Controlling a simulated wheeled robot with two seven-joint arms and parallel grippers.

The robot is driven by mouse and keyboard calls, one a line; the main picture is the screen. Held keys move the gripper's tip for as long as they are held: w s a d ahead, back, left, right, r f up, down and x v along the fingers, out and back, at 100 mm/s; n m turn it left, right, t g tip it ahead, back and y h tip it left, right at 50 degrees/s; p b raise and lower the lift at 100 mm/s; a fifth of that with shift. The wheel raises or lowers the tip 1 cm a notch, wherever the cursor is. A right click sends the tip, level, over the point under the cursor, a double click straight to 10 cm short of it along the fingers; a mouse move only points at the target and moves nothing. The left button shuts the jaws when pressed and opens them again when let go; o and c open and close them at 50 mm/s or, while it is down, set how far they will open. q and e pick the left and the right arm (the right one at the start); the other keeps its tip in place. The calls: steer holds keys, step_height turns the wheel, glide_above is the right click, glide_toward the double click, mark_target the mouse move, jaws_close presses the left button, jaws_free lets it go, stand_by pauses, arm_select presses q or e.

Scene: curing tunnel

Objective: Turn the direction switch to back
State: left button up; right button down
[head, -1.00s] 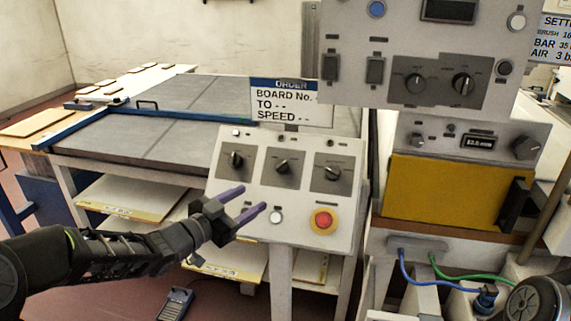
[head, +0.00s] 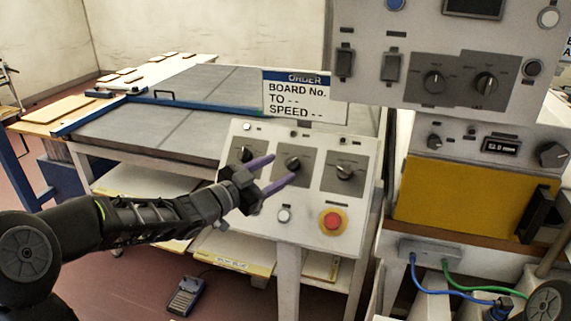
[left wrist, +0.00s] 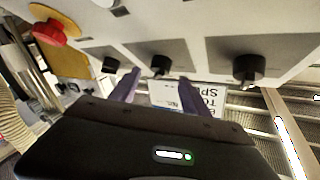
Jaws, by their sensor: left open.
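A sloped white control panel (head: 262,212) carries three black rotary knobs on grey plates: a left knob (head: 245,153), a middle knob (head: 292,163) and a right knob (head: 345,171). Their labels are too small to read, so I cannot tell which is the direction switch. My left gripper (head: 283,168) is open, with purple fingers reaching to the middle knob. In the left wrist view the middle knob (left wrist: 160,65) shows between and just beyond the fingertips (left wrist: 158,88); contact is not clear. My right gripper is out of view.
A red emergency button (head: 333,221) on a yellow base and a white button (head: 284,215) sit low on the panel. An order sign (head: 300,92) stands behind it. A grey cabinet with switches (head: 410,35) overhangs at the upper right. A yellow-fronted unit (head: 450,195) stands right.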

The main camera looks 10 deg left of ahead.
mark_target(286, 165)
arm_select(q)
steer(key=shift+x, duration=1.8)
steer(key=shift+c, duration=0.2)
jaws_close()
